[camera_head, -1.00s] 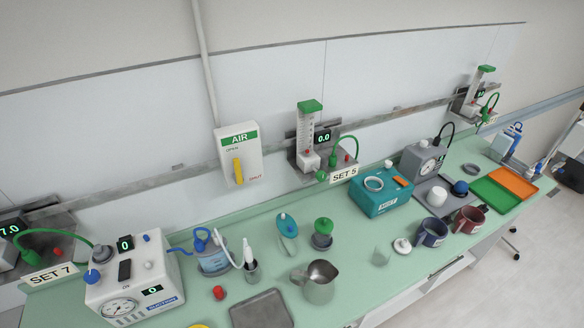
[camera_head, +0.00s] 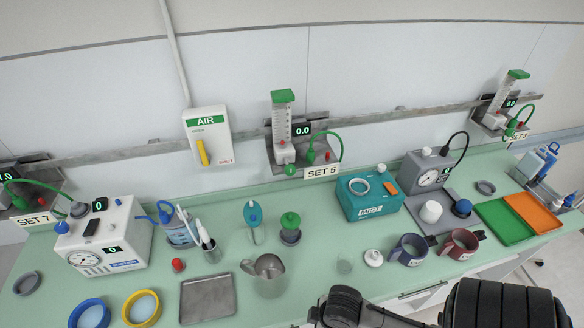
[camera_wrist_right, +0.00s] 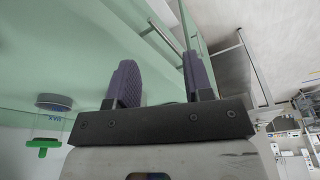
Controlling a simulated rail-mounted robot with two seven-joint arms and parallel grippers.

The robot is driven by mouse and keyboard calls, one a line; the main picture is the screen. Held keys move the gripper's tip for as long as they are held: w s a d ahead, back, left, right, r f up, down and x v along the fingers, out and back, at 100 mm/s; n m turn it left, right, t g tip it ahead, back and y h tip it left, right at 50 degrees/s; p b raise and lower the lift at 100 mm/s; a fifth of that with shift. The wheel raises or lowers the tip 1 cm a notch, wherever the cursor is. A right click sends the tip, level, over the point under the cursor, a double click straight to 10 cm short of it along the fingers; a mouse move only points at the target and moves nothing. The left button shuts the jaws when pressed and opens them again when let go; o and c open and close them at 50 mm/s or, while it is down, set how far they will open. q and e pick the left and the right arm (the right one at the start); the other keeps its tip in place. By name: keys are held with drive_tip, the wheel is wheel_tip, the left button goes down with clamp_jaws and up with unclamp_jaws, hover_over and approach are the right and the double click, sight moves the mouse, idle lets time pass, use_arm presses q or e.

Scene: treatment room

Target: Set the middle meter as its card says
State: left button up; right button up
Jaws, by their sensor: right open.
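The middle meter (camera_head: 283,127) is a clear upright flow tube with a green top, on a metal bracket on the wall rail. Its black display (camera_head: 302,130) reads 0.0. Its card (camera_head: 321,172) below reads SET 5. A green knob (camera_head: 290,170) sits at the bracket's front, and a green hose with a red part is at its right. In the right wrist view my right gripper (camera_wrist_right: 160,85) is open and empty, its two dark fingers apart over the bench edge. In the head view only dark parts of my arm show at the bottom right. My left gripper is not in view.
A left meter with a SET 7 card (camera_head: 33,219) and a right meter (camera_head: 500,103) share the rail. The AIR box (camera_head: 208,136) has a yellow lever. A teal MIST box (camera_head: 369,198), a suction unit (camera_head: 103,240), a jug (camera_head: 268,277) and mugs crowd the bench.

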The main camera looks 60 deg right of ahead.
drive_tip(key=w+d, duration=0.1)
drive_tip(key=d, duration=0.2)
drive_tip(key=w+d+n, duration=0.1)
drive_tip(key=d, duration=0.3)
drive_tip(key=w+d+n+g, duration=0.1)
drive_tip(key=d, duration=0.3)
drive_tip(key=shift+w+d+f+y, duration=0.1)
drive_tip(key=shift+w+y, duration=0.2)
drive_tip(key=shift+y, duration=0.1)
drive_tip(key=w+d+r+y, duration=0.1)
drive_tip(key=w+d+r, duration=0.45)
drive_tip(key=d, duration=0.45)
drive_tip(key=n+t+y, duration=0.3)
drive_tip(key=t+y, duration=0.1)
drive_tip(key=t, duration=0.1)
approach(291, 166)
drive_tip(key=x, duration=1)
drive_tip(key=shift+f, duration=0.3)
drive_tip(key=shift+a, duration=0.1)
drive_tip(key=shift+c, duration=0.2)
drive_tip(key=shift+w+r, duration=0.1)
drive_tip(key=shift+r, duration=0.05)
drive_tip(key=c, duration=0.8)
